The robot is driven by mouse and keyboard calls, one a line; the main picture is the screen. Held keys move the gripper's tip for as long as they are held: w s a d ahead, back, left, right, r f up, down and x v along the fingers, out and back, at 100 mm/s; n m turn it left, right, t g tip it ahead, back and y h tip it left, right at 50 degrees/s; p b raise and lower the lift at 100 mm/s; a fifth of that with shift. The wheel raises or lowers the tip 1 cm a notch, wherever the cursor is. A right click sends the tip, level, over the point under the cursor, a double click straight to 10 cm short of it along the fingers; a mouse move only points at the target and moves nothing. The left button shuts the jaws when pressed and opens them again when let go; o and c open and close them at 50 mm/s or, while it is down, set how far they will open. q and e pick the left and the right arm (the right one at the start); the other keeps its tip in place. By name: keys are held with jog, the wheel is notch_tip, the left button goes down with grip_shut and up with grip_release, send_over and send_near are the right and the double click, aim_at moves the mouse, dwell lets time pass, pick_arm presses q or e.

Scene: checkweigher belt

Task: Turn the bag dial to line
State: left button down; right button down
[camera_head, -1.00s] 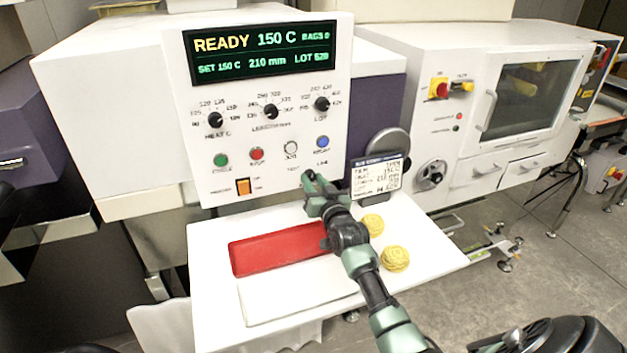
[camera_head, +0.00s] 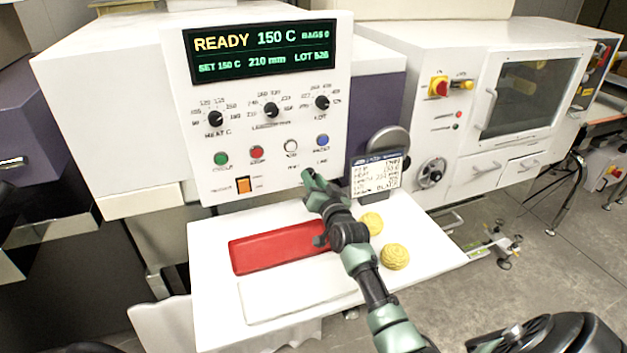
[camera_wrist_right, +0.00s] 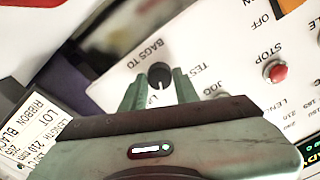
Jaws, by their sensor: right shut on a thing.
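The bag dial (camera_wrist_right: 159,75) is a small round black knob on the white panel, marked "BAGS TO", in the right wrist view. A "TEST" label sits to its right, and a partly covered label starting "LI" lies just below it. My right gripper (camera_wrist_right: 159,88) has its two green fingers on either side of the knob, shut on it. A pale mark on the knob appears to face the "LI" label, but it is too small to be sure. In the head view my right gripper (camera_head: 309,180) is at the panel's lower edge and hides the dial. My left gripper is not in view.
Above are a lit display (camera_head: 262,50), three black dials and several coloured buttons. A small label screen (camera_head: 377,175) stands close right of the gripper.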

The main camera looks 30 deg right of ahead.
jog(key=c, duration=1.1)
grip_release()
jog(key=shift+o, duration=0.2)
jog(key=b+v, duration=0.1)
jog(key=v, duration=0.6)
jog(key=shift+s, duration=0.4)
jog(key=shift+a, duration=0.1)
